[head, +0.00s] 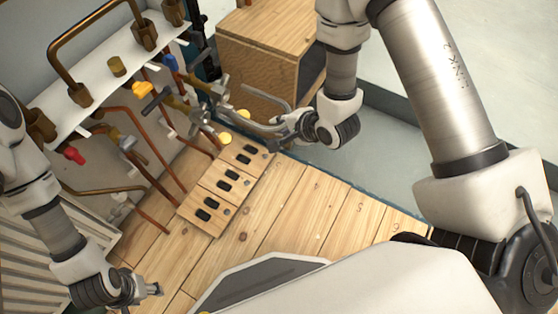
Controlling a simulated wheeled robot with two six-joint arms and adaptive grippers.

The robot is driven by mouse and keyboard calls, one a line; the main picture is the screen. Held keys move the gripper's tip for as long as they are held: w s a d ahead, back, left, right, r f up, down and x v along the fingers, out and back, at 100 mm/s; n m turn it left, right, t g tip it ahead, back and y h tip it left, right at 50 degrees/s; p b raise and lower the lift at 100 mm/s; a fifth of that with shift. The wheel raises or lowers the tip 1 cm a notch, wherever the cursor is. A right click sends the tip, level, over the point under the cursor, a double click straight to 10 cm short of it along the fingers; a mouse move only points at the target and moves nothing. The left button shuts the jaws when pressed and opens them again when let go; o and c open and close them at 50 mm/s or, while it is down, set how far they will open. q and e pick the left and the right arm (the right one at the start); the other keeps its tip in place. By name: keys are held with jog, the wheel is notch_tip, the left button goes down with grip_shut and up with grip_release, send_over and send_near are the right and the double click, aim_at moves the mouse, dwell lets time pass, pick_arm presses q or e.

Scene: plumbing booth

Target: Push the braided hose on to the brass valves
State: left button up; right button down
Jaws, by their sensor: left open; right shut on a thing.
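My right gripper (288,126) is shut on a grey braided hose (252,124), beside the pipe wall. The hose's curved length runs left from the fingers towards the brass valves (180,103). I cannot tell whether its end touches a valve. The valves sit on copper pipes, with a yellow handle (143,89) and a blue handle (171,63) close by. A red handle (73,155) is lower left. My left gripper (150,290) is open and empty above the wooden floor at the lower left, away from the hose.
A wooden board with dark slots (226,185) lies on the plank floor (300,205) below the valves. A wooden cabinet (258,58) stands behind the hose. A white shelf (110,75) carries brass pipework. A white radiator (35,240) is at left. The floor centre is clear.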

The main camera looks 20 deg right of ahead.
notch_tip(320, 180, down, 7)
jog(key=s+y+b, duration=0.1)
jog(key=s+b, duration=0.1)
pick_arm(q)
jog(key=shift+s+d+f+b, duration=0.1)
jog(key=shift+f+b, duration=0.25)
jog(key=shift+f, duration=1.05)
jog(key=shift+d+f+b, duration=0.1)
jog(key=shift+f+b, duration=0.25)
jog(key=shift+f, duration=1)
pick_arm(e)
jog(key=shift+w+a, duration=0.55)
jog(key=shift+w, duration=0.25)
jog(key=shift+w+a, duration=0.6)
jog(key=shift+w, duration=0.25)
jog(key=shift+w+a, duration=0.55)
jog(key=shift+w, duration=0.25)
pick_arm(q)
jog(key=shift+f, duration=0.1)
